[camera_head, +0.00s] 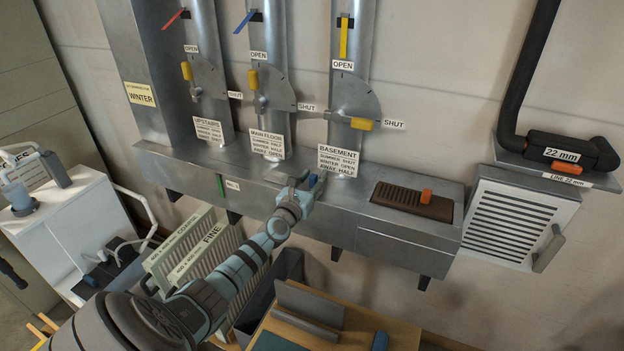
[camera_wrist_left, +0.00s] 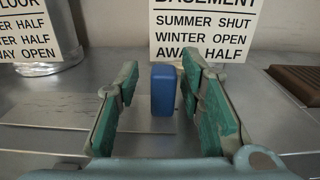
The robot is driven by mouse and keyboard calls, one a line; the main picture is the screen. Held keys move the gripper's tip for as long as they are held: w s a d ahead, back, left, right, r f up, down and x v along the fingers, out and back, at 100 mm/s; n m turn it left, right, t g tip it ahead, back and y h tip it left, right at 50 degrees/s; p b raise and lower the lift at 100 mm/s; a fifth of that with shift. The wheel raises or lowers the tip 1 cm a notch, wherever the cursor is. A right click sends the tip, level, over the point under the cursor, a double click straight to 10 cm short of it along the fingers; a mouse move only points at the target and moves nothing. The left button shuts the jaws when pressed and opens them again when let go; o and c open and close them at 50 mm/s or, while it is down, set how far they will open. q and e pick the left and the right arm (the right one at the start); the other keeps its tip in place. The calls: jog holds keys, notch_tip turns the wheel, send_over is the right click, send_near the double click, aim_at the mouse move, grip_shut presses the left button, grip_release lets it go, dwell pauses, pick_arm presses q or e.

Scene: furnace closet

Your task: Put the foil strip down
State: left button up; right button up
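My left gripper (camera_head: 303,180) is over the grey metal duct top, in front of the BASEMENT label (camera_head: 338,161). In the left wrist view its green-padded fingers (camera_wrist_left: 162,95) are open. A small upright blue block (camera_wrist_left: 163,90) stands between them, with a gap on each side. The block also shows beside the fingers in the head view (camera_head: 312,180). A flat shiny grey patch (camera_wrist_left: 150,124) lies on the duct around the block's foot. It may be the foil strip, but I cannot tell. My right gripper is not in view.
Three pipes with handles and labels rise behind. A white louvred panel (camera_head: 515,222) is at far right, and a wooden bench (camera_head: 340,325) is below.

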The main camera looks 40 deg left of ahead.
pick_arm(q)
jog(key=shift+r, duration=0.35)
jog(key=shift+r+p, duration=0.6)
jog(key=shift+p, duration=0.2)
jog(key=p+v, duration=0.2)
jog(key=v, duration=0.1)
jog(key=shift+s+d, duration=0.15)
jog(key=shift+s, duration=0.15)
jog(key=p+v, duration=0.1)
jog(key=v, duration=0.7)
jog(key=shift+s+p, duration=0.25)
jog(key=shift+p, duration=0.05)
jog(key=shift+f, duration=0.1)
jog(key=shift+w+d, duration=0.1)
